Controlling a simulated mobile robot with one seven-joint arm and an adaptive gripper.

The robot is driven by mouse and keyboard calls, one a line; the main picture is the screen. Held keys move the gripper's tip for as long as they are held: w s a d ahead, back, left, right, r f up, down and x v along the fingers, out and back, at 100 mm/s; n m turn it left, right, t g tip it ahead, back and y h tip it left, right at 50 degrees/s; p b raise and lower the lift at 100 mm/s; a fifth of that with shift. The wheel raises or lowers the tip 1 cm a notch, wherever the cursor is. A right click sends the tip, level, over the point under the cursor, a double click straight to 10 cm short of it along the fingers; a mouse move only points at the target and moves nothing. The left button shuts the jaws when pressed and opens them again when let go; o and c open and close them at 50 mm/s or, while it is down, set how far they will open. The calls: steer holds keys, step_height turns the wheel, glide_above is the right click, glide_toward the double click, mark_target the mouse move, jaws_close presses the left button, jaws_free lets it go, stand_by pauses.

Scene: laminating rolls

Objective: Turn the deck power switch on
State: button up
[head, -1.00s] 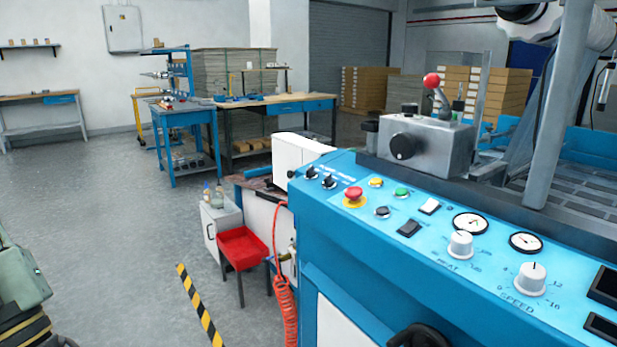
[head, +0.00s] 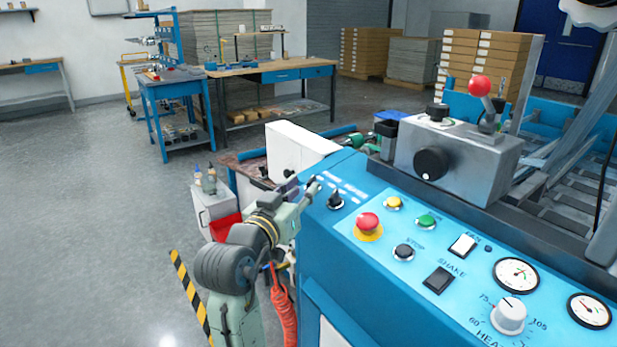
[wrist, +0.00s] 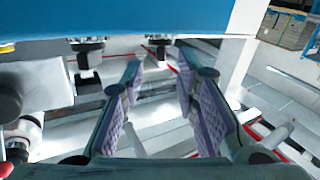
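A black selector switch (head: 335,201) stands near the panel's left end. My gripper (head: 304,190) is over that left end, just left of this selector, and hides part of the panel there. A white rocker (head: 463,245) and a black rocker (head: 438,281) sit further right. In the wrist view my gripper (wrist: 163,95) has its purple-padded fingers apart with nothing held between them.
A red mushroom button (head: 367,221), a yellow button (head: 393,203) and a green button (head: 427,221) lie right of my gripper. A grey box with a black knob (head: 431,163) and a red-balled lever (head: 480,87) stands behind the panel. A white box (head: 298,152) is behind my arm.

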mark_target(310, 181)
steer(key=shift+p+x, duration=0.35)
steer(key=shift+x, duration=1.8)
steer(key=shift+c, duration=0.3)
jaws_close()
